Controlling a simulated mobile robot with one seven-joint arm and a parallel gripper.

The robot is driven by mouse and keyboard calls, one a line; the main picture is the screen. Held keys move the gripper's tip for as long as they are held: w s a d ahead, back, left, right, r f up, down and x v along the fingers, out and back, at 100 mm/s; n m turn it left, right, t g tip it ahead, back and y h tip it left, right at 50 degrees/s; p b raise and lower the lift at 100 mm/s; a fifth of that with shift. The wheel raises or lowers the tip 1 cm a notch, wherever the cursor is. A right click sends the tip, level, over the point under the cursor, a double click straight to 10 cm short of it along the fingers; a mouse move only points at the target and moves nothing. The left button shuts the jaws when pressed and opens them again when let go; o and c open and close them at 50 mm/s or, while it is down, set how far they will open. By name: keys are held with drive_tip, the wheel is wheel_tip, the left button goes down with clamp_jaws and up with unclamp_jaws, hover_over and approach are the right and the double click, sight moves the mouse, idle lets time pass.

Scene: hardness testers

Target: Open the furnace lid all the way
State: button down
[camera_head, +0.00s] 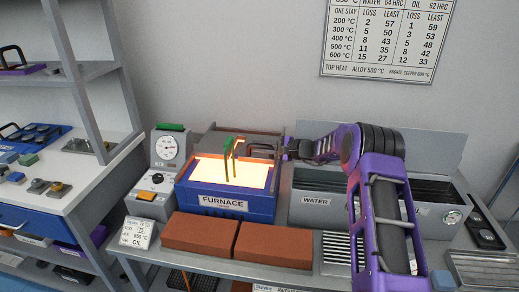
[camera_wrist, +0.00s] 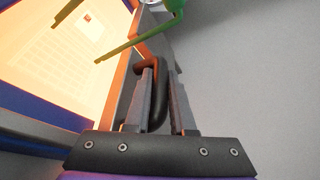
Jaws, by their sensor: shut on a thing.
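The blue furnace (camera_head: 222,203) stands on the bench with its glowing interior (camera_head: 210,172) largely uncovered. My gripper (camera_head: 278,149) reaches in from the right and is shut on the black lid handle (camera_head: 260,147). In the wrist view the dark looped handle (camera_wrist: 157,112) passes between my two grey fingers (camera_wrist: 163,84). The lid's exact opening angle is hard to tell.
The gauge unit (camera_head: 166,150) is left of the furnace. The water tank (camera_head: 316,205) is right, under my arm. Two red bricks (camera_head: 200,232) lie in front.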

drive_tip(key=c, duration=0.8)
unclamp_jaws()
drive_tip(key=shift+o, duration=0.2)
drive_tip(key=p+v, duration=0.1)
drive_tip(key=v, duration=1.6)
drive_tip(key=shift+s+r, duration=0.15)
drive_tip(key=shift+r, duration=0.05)
drive_tip(key=shift+d, duration=0.15)
